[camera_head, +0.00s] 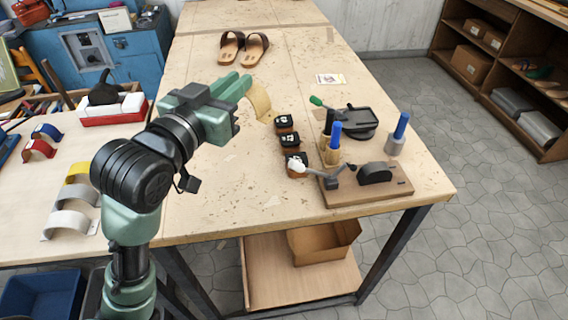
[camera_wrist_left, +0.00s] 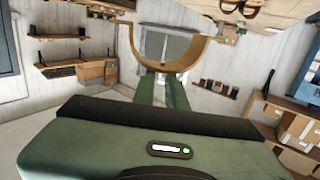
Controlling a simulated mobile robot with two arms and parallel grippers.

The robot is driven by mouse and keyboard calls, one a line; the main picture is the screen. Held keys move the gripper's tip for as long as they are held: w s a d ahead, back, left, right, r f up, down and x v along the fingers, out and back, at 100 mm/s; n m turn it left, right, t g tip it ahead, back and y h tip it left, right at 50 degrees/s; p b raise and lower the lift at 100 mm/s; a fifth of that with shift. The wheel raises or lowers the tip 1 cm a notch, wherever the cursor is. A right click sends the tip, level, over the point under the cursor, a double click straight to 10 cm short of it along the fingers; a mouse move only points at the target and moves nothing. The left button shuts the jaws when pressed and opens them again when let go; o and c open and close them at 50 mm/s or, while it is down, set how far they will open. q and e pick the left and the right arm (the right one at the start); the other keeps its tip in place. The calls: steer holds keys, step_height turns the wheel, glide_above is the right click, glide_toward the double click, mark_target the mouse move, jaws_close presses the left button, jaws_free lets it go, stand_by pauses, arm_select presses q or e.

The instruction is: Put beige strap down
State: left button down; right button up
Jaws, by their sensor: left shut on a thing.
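The beige strap (camera_head: 261,102) is a curved band held in the fingertips of my left gripper (camera_head: 243,88). In the left wrist view the strap (camera_wrist_left: 203,50) shows as an arch at the ends of the two green fingers (camera_wrist_left: 163,88). My left gripper is shut on it, above the middle of the wooden workbench (camera_head: 210,190). The strap looks clear of the bench top, but its exact height is hard to tell. My right gripper is not in view.
Small black-topped blocks (camera_head: 287,140), blue-capped bottles (camera_head: 334,140) and a board with a black tool (camera_head: 350,185) stand to the right. Brown sandals (camera_head: 243,46) lie at the back. Several coloured straps (camera_head: 72,200) sit on the left table. The bench's front left is clear.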

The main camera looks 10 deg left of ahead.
arm_select(q)
step_height(320, 180, down, 19)
steer(key=b, duration=0.2)
steer(key=shift+f+b, duration=0.2)
steer(key=shift+b, duration=0.15)
steer(key=shift+f, duration=0.15)
steer(key=shift+f, duration=0.15)
steer(key=c, duration=1.4)
jaws_free()
steer(key=shift+c, duration=0.2)
